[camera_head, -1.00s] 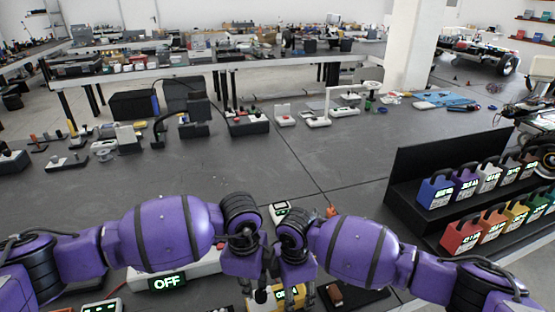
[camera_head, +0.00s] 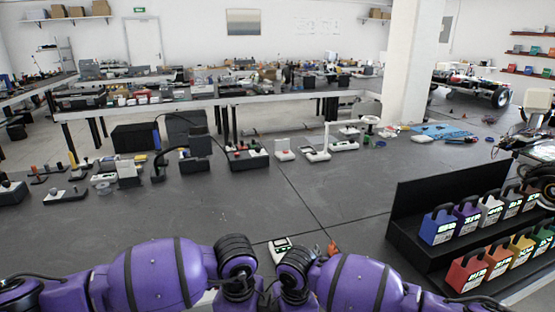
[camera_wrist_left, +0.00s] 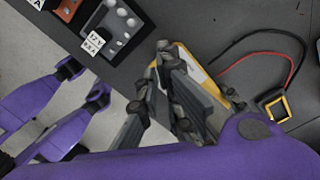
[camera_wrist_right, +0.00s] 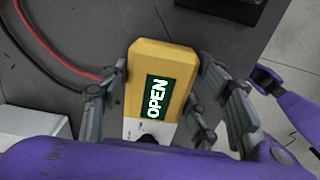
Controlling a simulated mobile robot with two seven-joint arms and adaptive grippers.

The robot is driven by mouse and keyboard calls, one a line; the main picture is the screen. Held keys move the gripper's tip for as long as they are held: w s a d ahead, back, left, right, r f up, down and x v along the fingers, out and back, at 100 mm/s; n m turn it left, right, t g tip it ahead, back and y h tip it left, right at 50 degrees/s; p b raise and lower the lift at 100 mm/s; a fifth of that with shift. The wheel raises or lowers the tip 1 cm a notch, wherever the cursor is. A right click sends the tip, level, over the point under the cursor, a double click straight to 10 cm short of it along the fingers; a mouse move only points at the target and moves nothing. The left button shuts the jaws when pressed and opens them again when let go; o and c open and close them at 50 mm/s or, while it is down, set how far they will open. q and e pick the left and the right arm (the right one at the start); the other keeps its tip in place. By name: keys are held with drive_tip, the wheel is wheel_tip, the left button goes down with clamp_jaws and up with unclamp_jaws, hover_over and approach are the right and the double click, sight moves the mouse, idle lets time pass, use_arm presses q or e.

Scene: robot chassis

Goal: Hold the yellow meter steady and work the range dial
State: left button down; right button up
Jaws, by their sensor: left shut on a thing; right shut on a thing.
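The yellow meter (camera_wrist_right: 162,55) lies flat on the bench; its screen (camera_wrist_right: 157,98) reads OPEN in the right wrist view. The black range dial (camera_wrist_right: 148,140) shows partly at its white end, cut off by purple arm parts. My right gripper (camera_wrist_right: 150,100) has its fingers along both long sides of the meter. In the left wrist view the meter (camera_wrist_left: 187,55) is partly behind fingers. My left gripper (camera_wrist_left: 185,85) has its fingers close together over the meter's white part, at the dial; the contact is hidden. The head view cuts off both grippers and the meter.
Red and black leads run to a yellow-framed block (camera_wrist_left: 275,105) beside the meter. A small white device (camera_head: 281,249) stands just beyond my wrists. A black rack (camera_head: 430,240) of coloured padlock-shaped blocks is at right. The middle of the bench (camera_head: 230,200) is clear.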

use_arm(q)
drive_tip(key=r, duration=0.5)
drive_tip(key=shift+w+r, duration=0.1)
drive_tip(key=shift+w, duration=0.15)
